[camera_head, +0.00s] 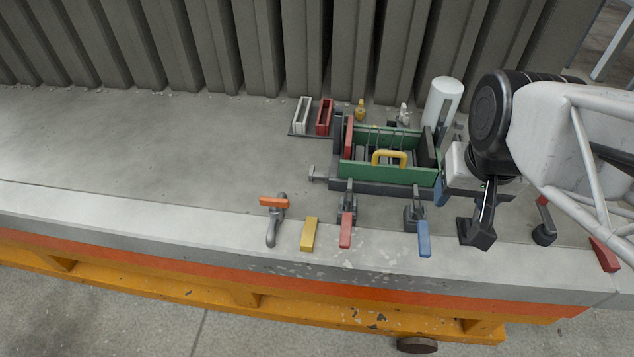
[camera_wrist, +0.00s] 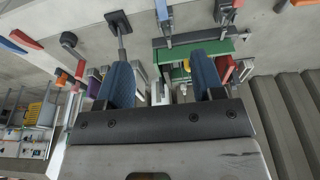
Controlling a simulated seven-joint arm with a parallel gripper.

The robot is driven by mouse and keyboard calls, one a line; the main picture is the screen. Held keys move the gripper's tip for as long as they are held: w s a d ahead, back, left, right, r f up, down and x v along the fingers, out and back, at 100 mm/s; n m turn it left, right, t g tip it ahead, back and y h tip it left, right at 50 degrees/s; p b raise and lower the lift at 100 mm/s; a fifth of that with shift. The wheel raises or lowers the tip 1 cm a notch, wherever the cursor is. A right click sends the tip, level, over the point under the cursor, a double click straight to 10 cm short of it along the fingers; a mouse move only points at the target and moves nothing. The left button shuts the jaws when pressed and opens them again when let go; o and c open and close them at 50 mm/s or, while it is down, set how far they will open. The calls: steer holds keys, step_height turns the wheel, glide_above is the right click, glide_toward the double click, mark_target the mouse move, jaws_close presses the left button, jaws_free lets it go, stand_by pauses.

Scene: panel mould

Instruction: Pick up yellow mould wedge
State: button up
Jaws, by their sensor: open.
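A yellow block (camera_head: 309,234), which looks like the mould wedge, lies on the pale front strip of the bench in the head view. It sits between the orange-handled clamp and a red lever, with nothing touching it that I can see. I cannot make it out in the wrist view. My gripper (camera_head: 441,189) is at the right end of the green mould box, well to the right of the block. In the wrist view my gripper (camera_wrist: 163,75) shows two blue fingers spread apart, with nothing held between them.
The green mould box (camera_head: 365,172) has a yellow handle (camera_head: 389,154). A red lever (camera_head: 346,231), a blue lever (camera_head: 424,239) and the orange-handled clamp (camera_head: 273,203) stand along the front. A white cylinder (camera_head: 443,101) rises behind. The bench's left is clear; ribbed panels (camera_head: 260,45) line the back.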

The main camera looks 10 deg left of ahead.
steer(key=w+a+f+g, duration=0.1)
steer(key=w+a+f, duration=0.3)
steer(key=a, duration=0.2)
steer(key=w+a+f, duration=0.4)
steer(key=a+f, duration=0.1)
steer(key=a, duration=0.1)
steer(key=g, duration=0.1)
glide_above(309, 232)
step_height(309, 232, down, 10)
steer(key=shift+w+f, duration=0.1)
steer(key=shift+a+f, duration=0.35)
steer(key=shift+f, duration=1.25)
steer(key=shift+d+f, duration=0.1)
steer(key=shift+f, duration=0.05)
steer(key=shift+d+f, duration=0.2)
steer(key=shift+f, duration=2.25)
